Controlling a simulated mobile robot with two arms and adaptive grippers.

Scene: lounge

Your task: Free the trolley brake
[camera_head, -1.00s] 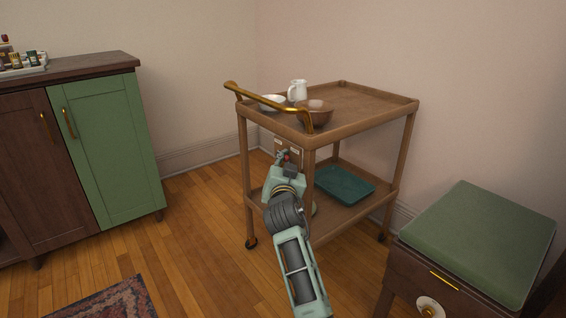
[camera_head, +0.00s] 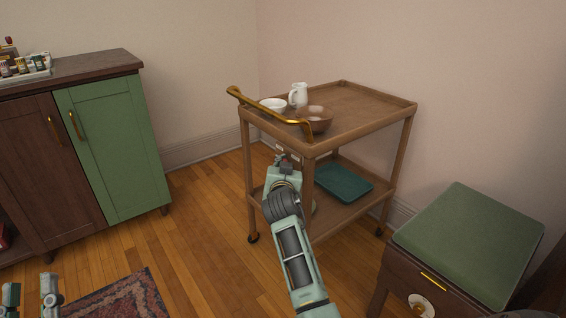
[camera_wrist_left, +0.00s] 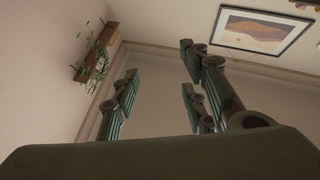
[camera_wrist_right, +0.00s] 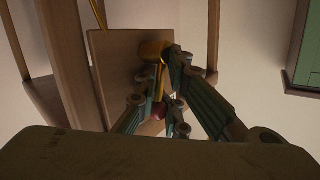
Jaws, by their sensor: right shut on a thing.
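The wooden trolley (camera_head: 360,104) stands near the corner with a brass push handle (camera_head: 270,113) on its near end. In the right wrist view, a wooden panel (camera_wrist_right: 113,70) carries the brake lever, with a brass hub (camera_wrist_right: 152,50) and a red knob (camera_wrist_right: 159,110). My right gripper (camera_head: 284,160) is at this panel below the handle. In its wrist view the fingers (camera_wrist_right: 165,95) close around the lever and partly hide it. My left gripper (camera_head: 30,288) is at the lower left, away from the trolley. Its fingers (camera_wrist_left: 163,88) are apart and empty.
The trolley top holds a white bowl (camera_head: 272,104), a white jug (camera_head: 299,94) and a brown bowl (camera_head: 318,119); a teal tray (camera_head: 343,183) lies on the lower shelf. A green-cushioned stool (camera_head: 470,240) stands at right, a cabinet (camera_head: 112,145) at left. Floor (camera_head: 200,225) between is clear.

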